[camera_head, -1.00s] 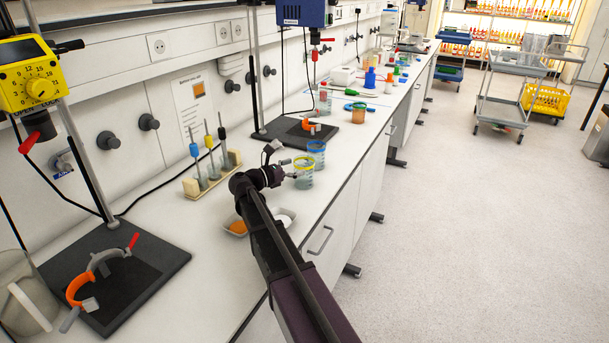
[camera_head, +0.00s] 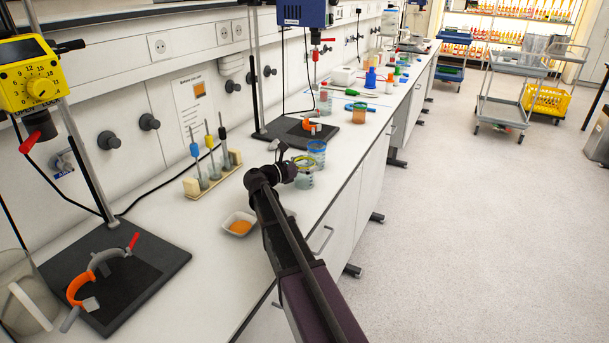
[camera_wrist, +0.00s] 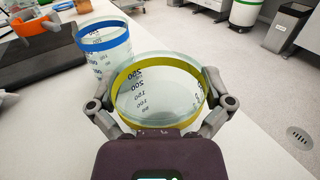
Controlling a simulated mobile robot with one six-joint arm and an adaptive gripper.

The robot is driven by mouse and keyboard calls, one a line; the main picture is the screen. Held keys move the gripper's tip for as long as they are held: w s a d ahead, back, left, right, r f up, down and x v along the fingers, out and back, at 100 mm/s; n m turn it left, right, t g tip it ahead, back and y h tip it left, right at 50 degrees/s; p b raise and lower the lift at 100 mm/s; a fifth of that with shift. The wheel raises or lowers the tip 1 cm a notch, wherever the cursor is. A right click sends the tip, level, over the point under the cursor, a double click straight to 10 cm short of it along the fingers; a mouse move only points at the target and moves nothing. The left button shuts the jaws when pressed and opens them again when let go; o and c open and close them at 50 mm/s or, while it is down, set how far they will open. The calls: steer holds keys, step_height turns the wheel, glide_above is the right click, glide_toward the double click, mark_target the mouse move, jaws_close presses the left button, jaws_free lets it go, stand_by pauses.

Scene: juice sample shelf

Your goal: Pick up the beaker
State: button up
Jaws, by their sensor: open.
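A clear beaker with a yellow rim band (camera_wrist: 158,92) stands upright on the bench; in the head view the yellow-banded beaker (camera_head: 305,177) is partly hidden by my arm. My gripper (camera_wrist: 160,104) is open, its two fingers on the left and right sides of this beaker in the wrist view. Whether the fingers touch the glass I cannot tell. In the head view my gripper (camera_head: 296,170) is small and partly hidden. A second beaker with a blue rim band (camera_wrist: 104,44) stands just behind and to the left; it also shows in the head view (camera_head: 317,152).
A dish with orange contents (camera_head: 239,224) lies on the bench left of my arm. A pipette rack (camera_head: 212,174) and a stand base (camera_head: 335,135) stand further back. The bench's front edge is close to the right of the beakers.

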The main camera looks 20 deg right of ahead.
steer(key=c, duration=0.9)
steer(key=shift+c, duration=0.2)
steer(key=shift+r+p, duration=0.5)
steer(key=s+a+r+p, duration=0.1)
steer(key=s+r+p, duration=0.1)
steer(key=s, duration=0.5)
steer(key=s+a+r+p, duration=0.1)
steer(key=s+r+p, duration=0.1)
steer(key=s, duration=0.6)
steer(key=shift+s, duration=0.3)
stand_by(0.4)
steer(key=shift+s+a, duration=0.1)
steer(key=shift+a, duration=0.05)
stand_by(0.4)
steer(key=shift+r, duration=0.15)
stand_by(0.4)
step_height(320, 180, up, 7)
steer(key=p, duration=0.7)
